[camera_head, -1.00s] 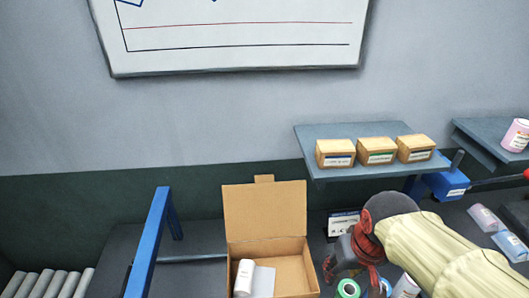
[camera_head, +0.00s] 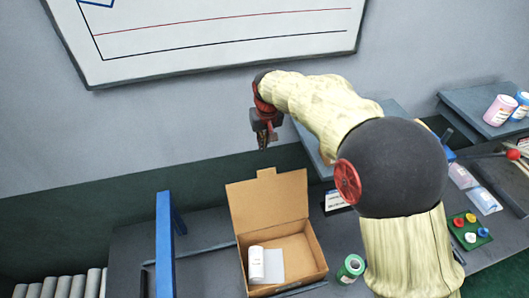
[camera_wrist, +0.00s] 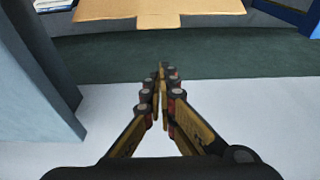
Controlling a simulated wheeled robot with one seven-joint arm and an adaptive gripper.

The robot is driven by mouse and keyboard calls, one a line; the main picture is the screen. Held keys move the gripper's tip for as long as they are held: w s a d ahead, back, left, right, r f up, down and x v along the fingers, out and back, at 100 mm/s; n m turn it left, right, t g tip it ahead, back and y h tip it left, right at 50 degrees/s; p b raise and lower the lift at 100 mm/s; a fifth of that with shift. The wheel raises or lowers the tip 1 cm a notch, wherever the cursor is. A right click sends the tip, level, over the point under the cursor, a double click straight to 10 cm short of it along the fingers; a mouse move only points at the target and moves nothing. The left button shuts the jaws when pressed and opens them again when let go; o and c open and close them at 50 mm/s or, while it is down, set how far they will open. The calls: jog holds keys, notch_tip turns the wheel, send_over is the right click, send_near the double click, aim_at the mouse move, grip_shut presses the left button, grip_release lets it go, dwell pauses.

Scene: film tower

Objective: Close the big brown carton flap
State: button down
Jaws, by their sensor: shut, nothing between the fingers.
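The brown carton (camera_head: 310,253) stands on the dark bench in the head view. Its big flap (camera_head: 268,205) stands up at the back, leaning back, with a small tab on its top edge. A white bottle (camera_head: 256,263) and a pale card (camera_head: 274,265) lie inside. My gripper (camera_head: 263,146) is shut and empty, pointing down above the flap's top edge, apart from it. In the wrist view, the shut fingertips (camera_wrist: 164,72) appear below the flap's tabbed edge (camera_wrist: 158,20). Only part of the flap shows there.
A blue rail frame (camera_head: 165,245) stands left of the carton. A green roll (camera_head: 351,267) sits to its right. My arm partly covers the wall shelf (camera_head: 385,112). A whiteboard (camera_head: 220,40) hangs on the wall behind. A tray of small coloured pots (camera_head: 468,231) lies far right.

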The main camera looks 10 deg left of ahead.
notch_tip(320, 180, down, 8)
jog(key=s+p, duration=0.1)
jog(key=p, duration=0.2)
jog(key=shift+d, duration=0.25)
jog(key=shift+s, duration=0.15)
dwell(0.5)
